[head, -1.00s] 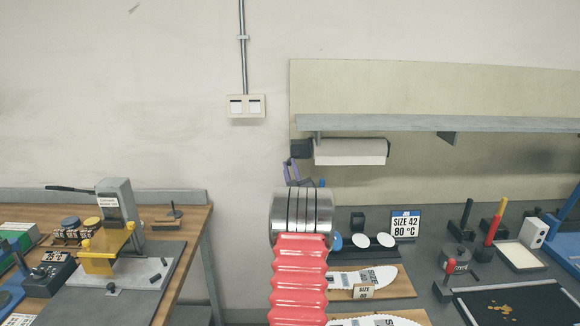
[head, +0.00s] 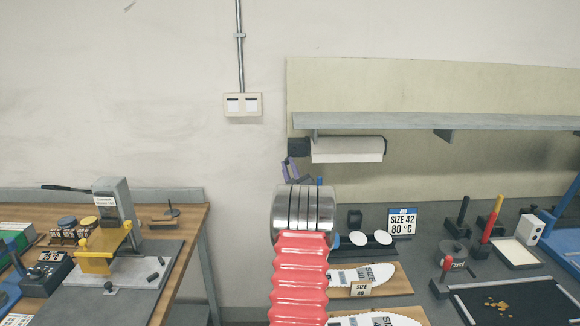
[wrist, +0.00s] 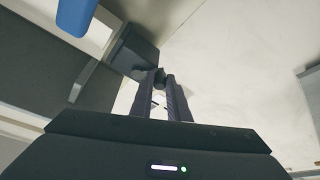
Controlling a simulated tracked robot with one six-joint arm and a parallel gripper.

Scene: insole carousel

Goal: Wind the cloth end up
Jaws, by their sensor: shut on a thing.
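The white cloth (head: 347,156) hangs as a short, straight-edged flap from a roll under the grey shelf. A dark block (head: 298,147) stands at the roll's left end. My gripper (head: 288,161) is just below that block, mostly hidden behind my own arm. In the wrist view the two fingers of my gripper (wrist: 161,80) are shut on a small dark knob (wrist: 158,72) beside the dark block (wrist: 133,52). I cannot tell the cloth for certain in the wrist view.
The shelf (head: 430,122) runs above the roll. Below, the dark bench holds a size sign (head: 402,222), white insoles (head: 370,274) on wooden boards and a black tray (head: 510,303). A press (head: 115,215) stands on the left bench.

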